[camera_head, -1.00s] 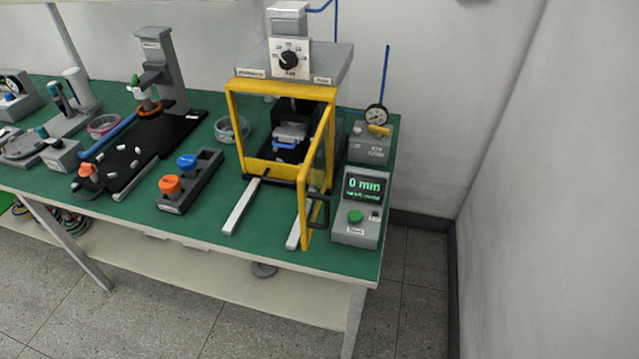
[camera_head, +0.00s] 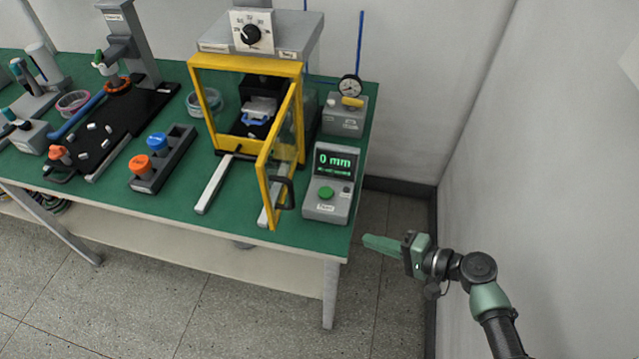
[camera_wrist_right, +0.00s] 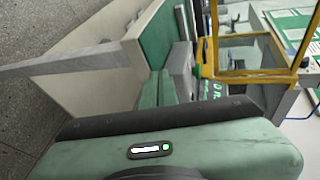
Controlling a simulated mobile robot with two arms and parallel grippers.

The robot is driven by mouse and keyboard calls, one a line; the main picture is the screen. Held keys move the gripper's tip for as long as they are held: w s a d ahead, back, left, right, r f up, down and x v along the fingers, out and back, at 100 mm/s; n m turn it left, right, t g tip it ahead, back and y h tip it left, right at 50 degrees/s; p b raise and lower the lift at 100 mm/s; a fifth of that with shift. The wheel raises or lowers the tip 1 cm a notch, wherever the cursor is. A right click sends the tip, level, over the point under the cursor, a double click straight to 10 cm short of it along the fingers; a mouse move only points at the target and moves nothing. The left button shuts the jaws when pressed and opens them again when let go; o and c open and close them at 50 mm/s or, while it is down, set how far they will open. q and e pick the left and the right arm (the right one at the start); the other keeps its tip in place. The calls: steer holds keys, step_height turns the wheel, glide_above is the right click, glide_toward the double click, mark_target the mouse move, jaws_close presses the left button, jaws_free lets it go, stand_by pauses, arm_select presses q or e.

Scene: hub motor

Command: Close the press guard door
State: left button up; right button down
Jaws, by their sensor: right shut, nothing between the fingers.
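The press (camera_head: 275,32) stands on the green table with a yellow guard frame (camera_head: 245,64) around its opening. The yellow-framed clear guard door (camera_head: 265,181) is hinged at the right side and stands open, swung out toward the front of the table. Its black handle (camera_head: 285,193) is on the door's outer right face. My right gripper (camera_head: 368,242) is shut and empty, off the table's right edge, to the right of the door and apart from it. Part of the yellow frame (camera_wrist_right: 206,58) shows in the right wrist view beyond my gripper fingers (camera_wrist_right: 159,88). My left gripper is out of view.
A control box (camera_head: 324,207) reading 0 mm stands right of the door, between it and my right gripper. A gauge box (camera_head: 345,119) is behind it. A block with orange and blue knobs (camera_head: 172,165) sits left. A wall bounds the right.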

step_height(320, 180, up, 16)
steer(key=a+n+y, duration=0.2)
steer(key=y, duration=0.3)
steer(key=w+a+p, duration=0.2)
steer(key=a+p, duration=0.4)
steer(key=a, duration=0.6)
steer(key=shift+w+a+f+p, duration=0.15)
steer(key=shift+w+p, duration=0.15)
steer(key=shift+p, duration=0.05)
